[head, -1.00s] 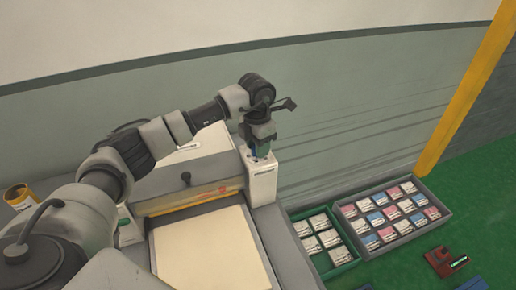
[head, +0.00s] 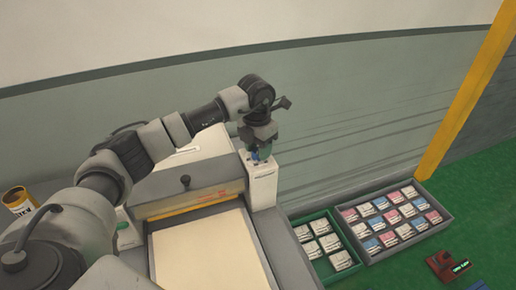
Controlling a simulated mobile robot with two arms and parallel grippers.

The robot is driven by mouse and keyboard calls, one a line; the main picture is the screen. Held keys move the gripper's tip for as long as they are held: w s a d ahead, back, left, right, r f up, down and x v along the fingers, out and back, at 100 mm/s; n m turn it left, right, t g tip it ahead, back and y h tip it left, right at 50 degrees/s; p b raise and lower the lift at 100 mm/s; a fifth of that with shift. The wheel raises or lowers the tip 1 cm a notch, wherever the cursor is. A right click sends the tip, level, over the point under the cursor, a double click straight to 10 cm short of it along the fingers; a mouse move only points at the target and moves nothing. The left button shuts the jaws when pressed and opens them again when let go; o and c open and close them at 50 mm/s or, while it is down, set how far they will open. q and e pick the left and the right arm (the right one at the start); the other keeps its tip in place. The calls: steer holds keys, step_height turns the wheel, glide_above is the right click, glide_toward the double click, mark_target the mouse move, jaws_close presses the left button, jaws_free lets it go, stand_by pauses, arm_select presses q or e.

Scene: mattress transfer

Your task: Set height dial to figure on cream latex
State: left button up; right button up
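A cream slab (head: 205,252), likely the latex, lies flat on the bed of the machine (head: 262,262). My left gripper (head: 262,154) points down at the top of the white post (head: 262,188) at the machine's right side. Small blue and green parts show at its fingertips; I cannot tell whether they belong to a dial. The finger gap is too small and covered to read, so I cannot tell if it grips anything. No figure on the slab or dial can be read. My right gripper is out of view.
A crossbar with a black knob (head: 185,181) spans the machine. A green tray (head: 327,250) and a grey tray (head: 398,222) of labelled packets stand on the right. A red device (head: 448,264) lies on the green floor. An orange-banded can (head: 18,200) stands at left.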

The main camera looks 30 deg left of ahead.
mark_target(257, 149)
arm_select(q)
steer(key=o, duration=0.3)
step_height(257, 149, up, 11)
steer(key=b, duration=0.2)
steer(key=shift+a+b, duration=0.25)
steer(key=shift+b, duration=0.15)
steer(key=shift+f, duration=0.2)
